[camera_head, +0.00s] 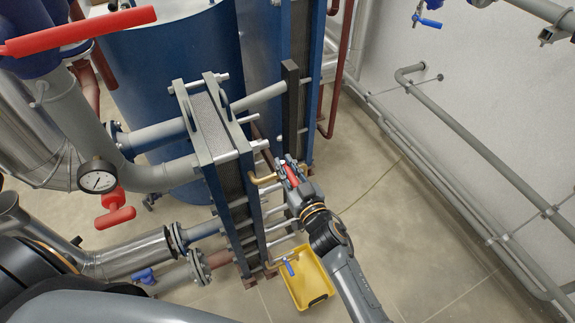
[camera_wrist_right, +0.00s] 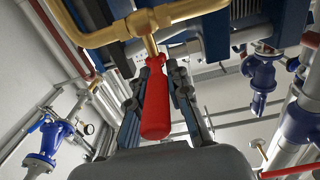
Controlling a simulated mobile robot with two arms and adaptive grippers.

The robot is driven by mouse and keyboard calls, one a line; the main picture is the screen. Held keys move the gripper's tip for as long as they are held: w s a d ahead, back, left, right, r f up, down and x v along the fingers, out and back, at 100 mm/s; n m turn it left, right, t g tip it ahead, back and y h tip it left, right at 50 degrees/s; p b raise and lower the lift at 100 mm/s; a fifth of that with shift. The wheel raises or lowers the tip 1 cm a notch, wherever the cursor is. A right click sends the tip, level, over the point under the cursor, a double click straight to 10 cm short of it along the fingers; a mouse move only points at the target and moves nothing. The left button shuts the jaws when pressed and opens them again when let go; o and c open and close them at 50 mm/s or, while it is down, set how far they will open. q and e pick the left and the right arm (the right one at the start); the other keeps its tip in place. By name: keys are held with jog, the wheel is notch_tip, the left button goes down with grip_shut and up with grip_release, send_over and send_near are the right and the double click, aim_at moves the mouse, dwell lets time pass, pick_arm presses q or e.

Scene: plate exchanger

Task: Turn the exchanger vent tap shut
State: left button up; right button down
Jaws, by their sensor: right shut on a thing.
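The vent tap has a red lever handle (camera_head: 292,176) and sits on a brass pipe (camera_head: 265,180) at the upper right side of the plate exchanger (camera_head: 222,150). My right gripper (camera_head: 291,172) is shut on the red handle. In the right wrist view the red handle (camera_wrist_right: 155,110) lies between the two dark fingers of the gripper (camera_wrist_right: 157,85), pointing from the brass valve body (camera_wrist_right: 140,24) back toward the palm. The fingers hide part of the handle in the head view. My left gripper is not in view; only parts of that arm show at lower left.
A yellow tray (camera_head: 322,291) stands on the floor below the exchanger, under a small blue-handled tap (camera_head: 289,267). A pressure gauge (camera_head: 98,177) and red-handled valves are at left. Grey pipes (camera_head: 470,140) run along the right wall.

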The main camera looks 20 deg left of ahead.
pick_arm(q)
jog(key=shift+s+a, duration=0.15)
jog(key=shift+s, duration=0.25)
pick_arm(e)
jog(key=c, duration=1.3)
grip_release()
jog(key=shift+o, duration=0.4)
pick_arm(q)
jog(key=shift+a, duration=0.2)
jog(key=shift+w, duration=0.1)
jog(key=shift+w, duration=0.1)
pick_arm(e)
jog(key=v, duration=1.2)
